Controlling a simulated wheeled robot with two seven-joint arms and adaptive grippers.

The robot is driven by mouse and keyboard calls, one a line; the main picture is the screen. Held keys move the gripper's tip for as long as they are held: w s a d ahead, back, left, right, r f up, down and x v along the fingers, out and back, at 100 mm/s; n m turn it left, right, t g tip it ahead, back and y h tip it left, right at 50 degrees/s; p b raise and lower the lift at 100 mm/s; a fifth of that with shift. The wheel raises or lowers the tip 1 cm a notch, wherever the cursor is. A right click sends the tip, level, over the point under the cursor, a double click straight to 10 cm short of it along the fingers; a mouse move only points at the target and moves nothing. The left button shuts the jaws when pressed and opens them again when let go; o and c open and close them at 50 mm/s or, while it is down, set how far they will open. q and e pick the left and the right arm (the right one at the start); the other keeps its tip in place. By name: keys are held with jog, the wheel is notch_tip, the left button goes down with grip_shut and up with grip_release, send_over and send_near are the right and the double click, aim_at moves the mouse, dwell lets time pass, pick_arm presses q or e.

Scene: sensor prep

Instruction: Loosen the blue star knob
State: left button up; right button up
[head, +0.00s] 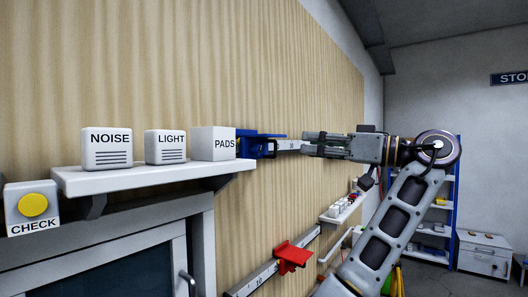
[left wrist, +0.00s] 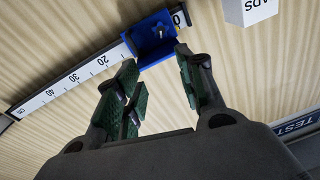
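A blue carriage (head: 262,134) sits on a white scale rail (head: 288,145) on the wooden wall, just right of the PADS box. I cannot make out a distinct star-shaped knob. My left gripper (head: 306,146) reaches in from the right, pointing at the carriage. Its green-padded fingers (left wrist: 156,72) are apart with nothing between them, short of the carriage. My right gripper is out of view.
A white shelf (head: 150,178) holds boxes marked NOISE (head: 106,150), LIGHT (head: 165,148) and PADS (head: 212,145). A red carriage (head: 293,255) sits on a lower rail. A CHECK box with a yellow button (head: 33,205) is at the left. A small shelf of items (head: 341,209) is beyond.

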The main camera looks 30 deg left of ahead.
aim_at(261, 151)
pick_arm(q)
jog(key=shift+s+f+g+h, duration=0.35)
jog(key=shift+f+g+h, duration=0.05)
jog(key=shift+f, duration=0.4)
jog(key=shift+a, duration=0.2)
jog(key=shift+s+a+p, duration=0.1)
jog(key=shift+a+p, duration=1.8)
jog(key=shift+a, duration=4.9)
jog(key=c, duration=0.8)
jog(key=shift+o, duration=0.2)
